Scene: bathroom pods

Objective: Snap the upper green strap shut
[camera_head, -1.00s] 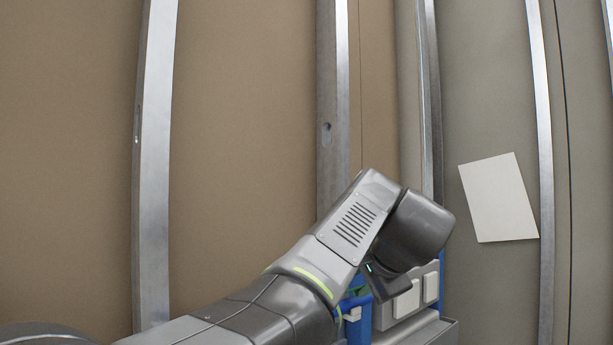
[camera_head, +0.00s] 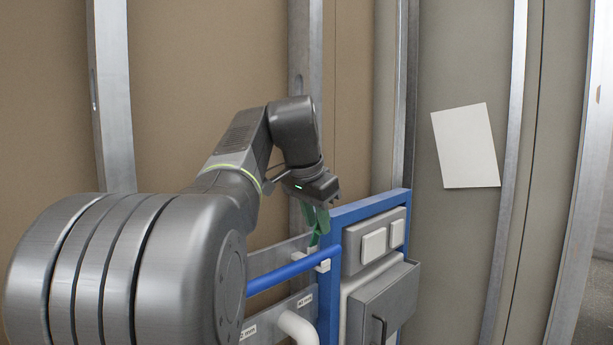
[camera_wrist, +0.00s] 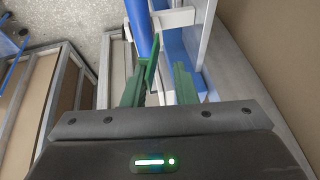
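My gripper (camera_head: 316,225) hangs above the blue pipe (camera_head: 292,271) beside the blue frame, with its green fingers pointing down. In the wrist view two green fingers of my gripper (camera_wrist: 157,68) stand apart, so it is open. A narrow green piece, seemingly the upper green strap (camera_wrist: 153,67), rises beside the left finger along the blue pipe (camera_wrist: 140,28). I cannot tell whether the finger touches it. In the head view the strap blends with the green fingers. Its latch is not clearly visible.
A blue frame (camera_head: 374,207) carries a grey panel with white buttons (camera_head: 374,245) and a grey box (camera_head: 385,300) right of my gripper. A white pipe elbow (camera_head: 298,328) lies below. Metal studs (camera_head: 303,60) and brown wallboard stand behind. A white sheet (camera_head: 466,146) hangs at right.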

